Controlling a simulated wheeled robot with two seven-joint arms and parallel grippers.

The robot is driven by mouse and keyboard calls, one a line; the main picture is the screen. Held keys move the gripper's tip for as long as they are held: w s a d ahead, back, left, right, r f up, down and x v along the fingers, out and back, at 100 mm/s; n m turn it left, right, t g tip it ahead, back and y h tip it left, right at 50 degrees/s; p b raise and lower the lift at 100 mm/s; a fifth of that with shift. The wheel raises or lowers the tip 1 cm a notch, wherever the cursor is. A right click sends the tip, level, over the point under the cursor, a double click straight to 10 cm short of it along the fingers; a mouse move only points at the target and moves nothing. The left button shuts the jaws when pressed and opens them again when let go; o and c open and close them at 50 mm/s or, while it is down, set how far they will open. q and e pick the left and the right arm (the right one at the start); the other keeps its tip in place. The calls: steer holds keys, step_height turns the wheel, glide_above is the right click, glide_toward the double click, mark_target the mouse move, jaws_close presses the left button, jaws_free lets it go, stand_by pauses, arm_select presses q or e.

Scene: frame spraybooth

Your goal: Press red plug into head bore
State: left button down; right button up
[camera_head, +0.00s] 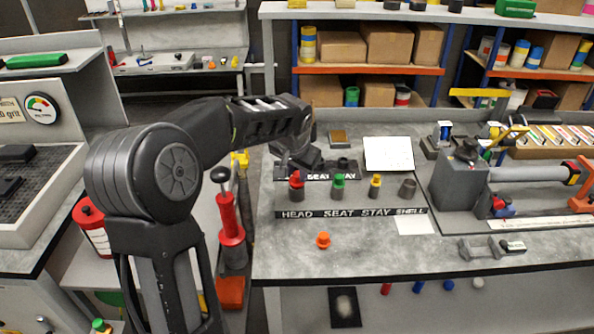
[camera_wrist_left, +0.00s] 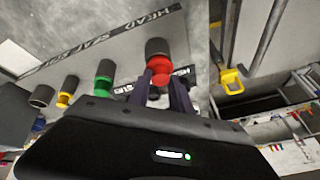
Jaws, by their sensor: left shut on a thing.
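The red plug (camera_head: 296,179) is at the mouth of the grey head bore (camera_head: 296,194), above the HEAD label at the left end of the row. My left gripper (camera_head: 297,167) reaches down over it from behind. In the left wrist view its two fingers (camera_wrist_left: 162,92) are shut on the red plug (camera_wrist_left: 160,68), which lines up with and meets the grey bore cylinder (camera_wrist_left: 158,47). How deep the plug sits I cannot tell. My right gripper is not in view.
Beside the head bore stand cylinders with a green plug (camera_head: 339,181) and a yellow plug (camera_head: 375,181), then a bare grey one (camera_head: 408,187). An orange piece (camera_head: 323,240) lies in front on the clear bench. A white sheet (camera_head: 388,154) stands behind.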

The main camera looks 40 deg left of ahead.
arm_select(q)
steer(key=shift+f+b, duration=0.4)
steer(key=shift+f, duration=0.15)
steer(key=c, duration=1.1)
jaws_free()
steer(key=b+v, duration=0.1)
steer(key=v, duration=0.6)
steer(key=shift+s+d+r, duration=0.1)
steer(key=shift+s+r, duration=0.05)
steer(key=shift+r, duration=0.2)
